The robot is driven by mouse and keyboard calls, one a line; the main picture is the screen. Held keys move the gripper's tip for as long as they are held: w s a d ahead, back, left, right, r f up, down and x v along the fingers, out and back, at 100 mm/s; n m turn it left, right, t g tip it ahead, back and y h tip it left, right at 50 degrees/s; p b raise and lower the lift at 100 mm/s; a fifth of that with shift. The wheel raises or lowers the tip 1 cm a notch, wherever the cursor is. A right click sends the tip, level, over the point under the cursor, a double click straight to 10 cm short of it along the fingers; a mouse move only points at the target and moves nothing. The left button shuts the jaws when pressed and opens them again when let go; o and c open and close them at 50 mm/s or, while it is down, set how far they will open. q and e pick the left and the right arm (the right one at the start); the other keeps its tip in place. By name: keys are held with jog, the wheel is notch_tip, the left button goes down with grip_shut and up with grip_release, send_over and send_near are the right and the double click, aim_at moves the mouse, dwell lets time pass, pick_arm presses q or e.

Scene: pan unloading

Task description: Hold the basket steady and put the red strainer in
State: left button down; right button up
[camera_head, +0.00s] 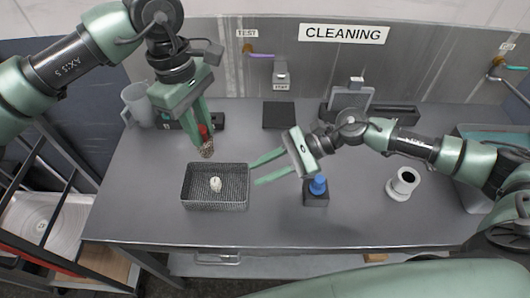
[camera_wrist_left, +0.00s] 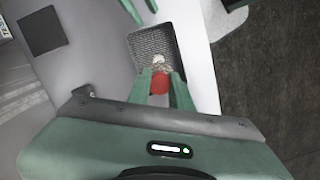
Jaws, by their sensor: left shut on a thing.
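A dark mesh basket (camera_head: 217,203) sits on the grey table with a small whitish object (camera_head: 215,184) inside. My left gripper (camera_head: 203,136) is shut on the red strainer (camera_head: 206,150), whose mesh end hangs down above the basket's back edge. In the left wrist view the strainer's red part (camera_wrist_left: 160,83) is between the fingers, with the basket (camera_wrist_left: 150,42) beyond. My right gripper (camera_head: 258,172) is at the basket's right side with its fingers spread apart, pointing at the right wall. I cannot tell whether they touch the basket.
A black block with a blue top (camera_head: 317,186) stands under my right gripper. A white cylindrical part (camera_head: 402,184) is further right. A grey jug (camera_head: 136,103) and a dark flat square (camera_head: 279,115) are at the back. The table's front is clear.

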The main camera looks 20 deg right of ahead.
aim_at(224, 164)
jog(key=w+m+t, duration=0.1)
jog(key=m, duration=0.1)
jog(key=w+d+m+t, duration=0.1)
jog(key=w+m, duration=0.1)
jog(key=w+d+f+m+t, duration=0.1)
jog(key=w+m, duration=0.1)
jog(key=shift+w+d, duration=0.1)
jog(key=shift+w, duration=0.05)
jog(key=shift+w+f+m+y, duration=0.15)
jog(key=shift+m+y, duration=0.15)
jog(key=x, duration=1.2)
grip_shut()
dwell(0.4)
